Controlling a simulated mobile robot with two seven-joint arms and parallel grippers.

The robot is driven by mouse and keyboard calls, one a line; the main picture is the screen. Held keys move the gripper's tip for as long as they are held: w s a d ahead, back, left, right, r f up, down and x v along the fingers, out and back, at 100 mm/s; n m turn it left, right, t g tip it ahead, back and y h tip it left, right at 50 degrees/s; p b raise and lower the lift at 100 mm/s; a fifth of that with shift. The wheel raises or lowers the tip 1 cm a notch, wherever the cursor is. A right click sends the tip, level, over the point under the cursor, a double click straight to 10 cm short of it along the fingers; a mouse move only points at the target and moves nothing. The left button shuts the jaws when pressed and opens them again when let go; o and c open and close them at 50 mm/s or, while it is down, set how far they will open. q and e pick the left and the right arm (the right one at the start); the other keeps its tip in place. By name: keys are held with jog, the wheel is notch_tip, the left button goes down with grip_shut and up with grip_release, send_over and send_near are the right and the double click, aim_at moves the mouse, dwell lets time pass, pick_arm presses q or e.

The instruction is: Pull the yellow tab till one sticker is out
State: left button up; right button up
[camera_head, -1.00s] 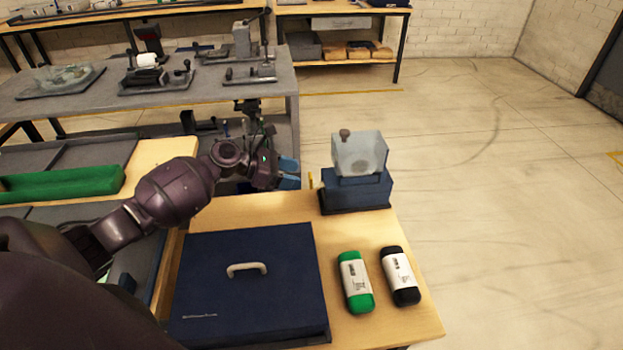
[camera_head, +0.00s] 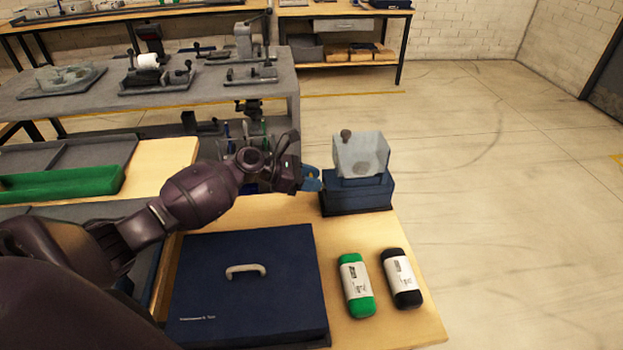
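The sticker dispenser (camera_head: 358,190) has a dark blue base and a clear grey housing with a brown knob. It stands at the back right of the wooden table. My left gripper (camera_head: 313,178), with blue fingertips, is at the dispenser's left side, where the fingertips meet or nearly meet the base. The yellow tab is hidden behind these fingertips. I cannot tell whether they are closed on it. No sticker shows outside the dispenser. My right gripper is not in view.
A dark blue case (camera_head: 250,285) with a pale handle lies at the table's front left. A green container (camera_head: 355,285) and a black container (camera_head: 401,278) lie to its right. A grey workbench (camera_head: 210,85) with several devices stands behind. Open floor is at right.

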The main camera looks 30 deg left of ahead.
pick_arm(q)
grip_shut()
jog(key=s+a+p, duration=0.1)
jog(key=a, duration=0.1)
jog(key=s+a+p, duration=0.1)
jog(key=s+a, duration=0.1)
jog(key=shift+s+a, duration=0.25)
jog(key=o, duration=0.7)
grip_release()
jog(key=shift+c, duration=0.2)
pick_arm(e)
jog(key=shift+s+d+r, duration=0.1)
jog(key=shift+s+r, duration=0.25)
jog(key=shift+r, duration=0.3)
